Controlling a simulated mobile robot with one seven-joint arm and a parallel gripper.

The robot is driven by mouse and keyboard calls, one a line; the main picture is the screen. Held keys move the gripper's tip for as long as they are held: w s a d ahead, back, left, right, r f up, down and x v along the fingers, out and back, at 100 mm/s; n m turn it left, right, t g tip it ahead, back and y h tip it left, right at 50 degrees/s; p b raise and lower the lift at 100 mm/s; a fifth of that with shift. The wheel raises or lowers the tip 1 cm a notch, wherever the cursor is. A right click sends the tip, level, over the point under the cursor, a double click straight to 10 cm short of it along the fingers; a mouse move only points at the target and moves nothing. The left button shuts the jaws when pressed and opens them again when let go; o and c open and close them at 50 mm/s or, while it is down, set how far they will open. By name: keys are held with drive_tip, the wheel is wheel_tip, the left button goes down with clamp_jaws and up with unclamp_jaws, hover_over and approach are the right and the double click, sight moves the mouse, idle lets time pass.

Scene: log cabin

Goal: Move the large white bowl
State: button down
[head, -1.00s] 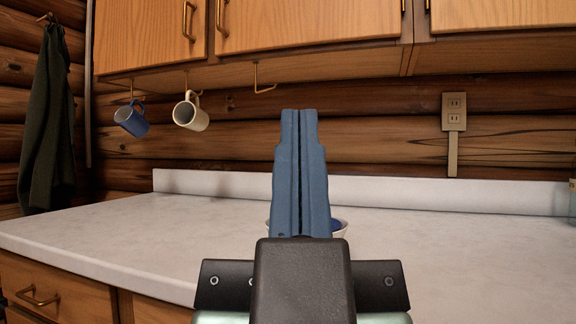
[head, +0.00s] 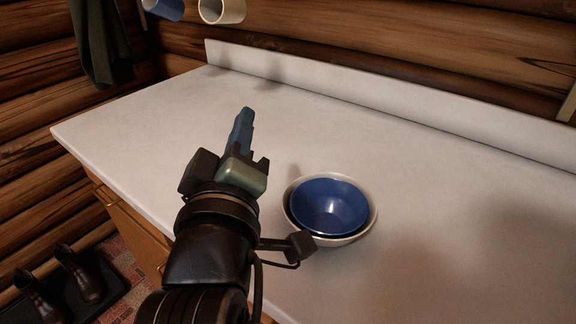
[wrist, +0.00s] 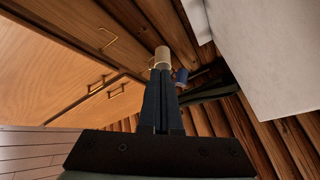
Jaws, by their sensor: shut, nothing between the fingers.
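The large white bowl (head: 369,219) stands upright on the countertop in the head view. A smaller blue bowl (head: 328,205) sits inside it and hides most of its inside. My gripper (head: 245,113) is shut and empty, left of the bowls and held above the counter. In the wrist view my gripper (wrist: 162,76) also shows with its fingers together, and neither bowl is seen there.
The white countertop (head: 440,170) is clear around the bowls, with a raised back edge (head: 400,100) along the log wall. A white mug (head: 222,10) and a blue mug (head: 165,8) hang above. Boots (head: 75,275) stand on the floor at left.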

drive_tip(key=s+a+f+n+g+h+p, duration=0.1)
drive_tip(key=s+f+n+g+h+p, duration=0.15)
drive_tip(key=s+n+g+p, duration=0.9)
drive_tip(key=s+f+n+h+p, duration=0.3)
drive_tip(key=n+p, duration=0.4)
drive_tip(key=p, duration=1.2)
approach(325, 242)
drive_tip(key=a, duration=0.1)
drive_tip(key=a+f, duration=0.1)
drive_tip(key=a, duration=0.1)
drive_tip(key=shift+w+f+g, duration=0.15)
drive_tip(key=shift+f+g, duration=0.1)
drive_tip(key=shift+w+d+r+y+p, duration=0.1)
drive_tip(key=shift+w+d+y+p, duration=0.15)
drive_tip(key=shift+w, duration=0.3)
drive_tip(key=shift+w+d+p, duration=0.15)
drive_tip(key=shift+w+d, duration=0.25)
drive_tip(key=shift+w, duration=0.1)
drive_tip(key=shift+w+d, duration=0.45)
drive_tip(key=shift+w, duration=0.1)
